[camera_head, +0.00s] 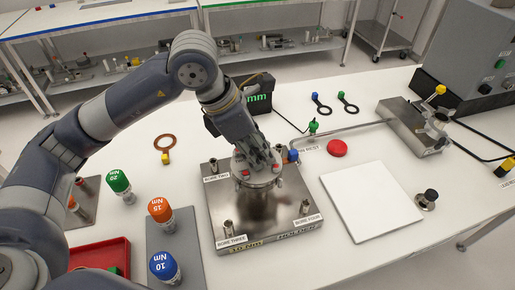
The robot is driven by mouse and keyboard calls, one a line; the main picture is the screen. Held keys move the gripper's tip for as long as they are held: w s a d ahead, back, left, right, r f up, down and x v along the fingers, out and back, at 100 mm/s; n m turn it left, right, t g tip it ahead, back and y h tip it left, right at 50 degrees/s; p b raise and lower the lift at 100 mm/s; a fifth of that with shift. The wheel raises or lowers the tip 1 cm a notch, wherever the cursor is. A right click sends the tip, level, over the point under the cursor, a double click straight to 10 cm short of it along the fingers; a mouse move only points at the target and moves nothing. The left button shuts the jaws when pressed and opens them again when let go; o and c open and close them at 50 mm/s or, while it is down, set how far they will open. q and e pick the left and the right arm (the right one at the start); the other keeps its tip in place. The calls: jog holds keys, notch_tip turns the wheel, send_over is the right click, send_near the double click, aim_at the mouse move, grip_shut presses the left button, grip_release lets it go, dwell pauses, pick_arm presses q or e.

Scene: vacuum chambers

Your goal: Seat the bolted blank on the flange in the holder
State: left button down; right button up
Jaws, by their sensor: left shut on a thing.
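My left gripper (259,166) reaches down over the metal holder (262,222), a square plate with corner posts and bore labels. It is shut on a round metal disc, which looks like the bolted blank (258,183), with small red marks near its rim. The blank is over the rear middle part of the holder. The flange cannot be made out under the blank and gripper, and I cannot tell whether the blank touches it. My right gripper is not in view.
Torque tools with green (118,180), orange (160,209) and blue (164,266) caps stand left of the holder. A copper-coloured ring (165,142) lies behind them. A white pad (371,201) lies to the right, with a red cap (337,148) behind. A dark display (256,97) stands behind my arm.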

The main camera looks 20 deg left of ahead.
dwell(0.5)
pick_arm(q)
jog(key=c, duration=1.3)
grip_release()
jog(key=shift+o, duration=0.3)
jog(key=shift+s, duration=0.1)
jog(key=shift+f, duration=0.15)
jog(key=shift+r+p, duration=1.8)
jog(key=shift+r, duration=1.85)
